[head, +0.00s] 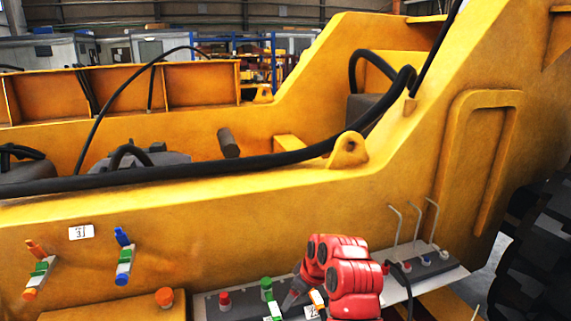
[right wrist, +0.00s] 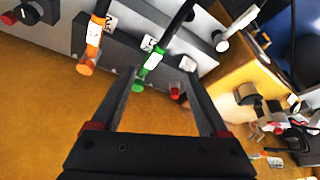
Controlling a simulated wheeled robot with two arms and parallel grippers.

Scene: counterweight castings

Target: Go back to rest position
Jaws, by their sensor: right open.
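My right gripper (head: 288,303) hangs at the bottom centre of the head view, at the end of my red arm, close to the grey panel on the yellow machine. In the right wrist view its two dark fingers (right wrist: 158,82) are spread wide with nothing held between them. A green-ended piece with a white band (right wrist: 150,62) shows just beyond and between the fingertips; no contact is visible. An orange-ended piece with a white band (right wrist: 93,36) stands to its left. My left gripper is in neither view.
The yellow machine body (head: 200,210) fills most of the head view. Orange-green (head: 39,270) and blue-green (head: 123,262) fittings stick out from its side. A red knob (head: 225,299), a green knob (head: 266,286) and thin upright levers (head: 416,222) are near my right arm. A black hose (head: 220,168) runs above.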

